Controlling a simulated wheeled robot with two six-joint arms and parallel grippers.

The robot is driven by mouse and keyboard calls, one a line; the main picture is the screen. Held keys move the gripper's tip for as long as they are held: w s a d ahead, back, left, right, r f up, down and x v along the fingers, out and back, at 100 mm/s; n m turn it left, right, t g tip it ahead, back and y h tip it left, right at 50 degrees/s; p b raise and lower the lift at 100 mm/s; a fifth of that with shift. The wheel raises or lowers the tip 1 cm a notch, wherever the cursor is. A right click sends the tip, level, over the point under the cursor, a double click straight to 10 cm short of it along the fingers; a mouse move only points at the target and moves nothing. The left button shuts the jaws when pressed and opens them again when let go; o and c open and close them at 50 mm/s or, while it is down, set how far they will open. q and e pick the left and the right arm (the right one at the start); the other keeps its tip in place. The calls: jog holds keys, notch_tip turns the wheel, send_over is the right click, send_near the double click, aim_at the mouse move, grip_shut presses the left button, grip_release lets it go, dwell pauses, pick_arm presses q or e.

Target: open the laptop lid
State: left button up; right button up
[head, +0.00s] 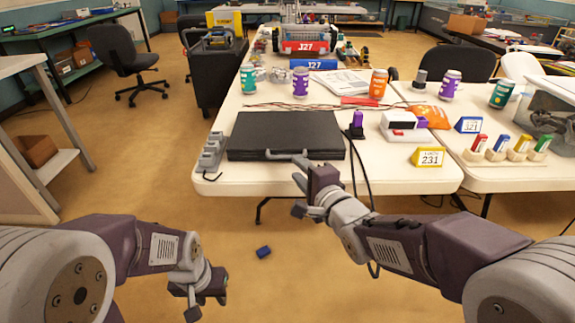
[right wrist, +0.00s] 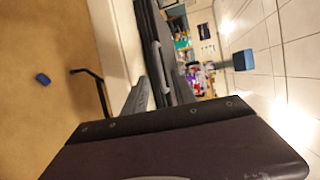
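The laptop (head: 285,133) is a closed, flat black slab on the white table, with a grey handle-like bar (head: 288,156) at its front edge. In the right wrist view the laptop (right wrist: 150,30) appears on its side, with the grey bar (right wrist: 162,62) ahead of the gripper. My right gripper (head: 300,192) is just in front of the bar and a little below it; its fingers look apart, with nothing held. I cannot tell whether it touches the bar. My left gripper (head: 188,301) is low at the left, away from the table, its fingers apart and empty.
A grey charger-like rack (head: 212,152) stands left of the laptop. A purple-tipped black stand (head: 357,124) with cables is close on its right. A yellow 231 sign (head: 430,157) is farther right. Cans stand behind. A small blue block (head: 263,251) lies on the floor.

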aim_at(287, 158)
jog(key=b+x, duration=0.1)
jog(key=x, duration=0.5)
jog(key=shift+w+a+f+b, duration=0.1)
jog(key=shift+w+f+b, duration=0.15)
jog(key=shift+b, duration=0.15)
jog(key=shift+w+a, duration=0.15)
jog(key=shift+w, duration=0.2)
grip_shut()
dwell(0.6)
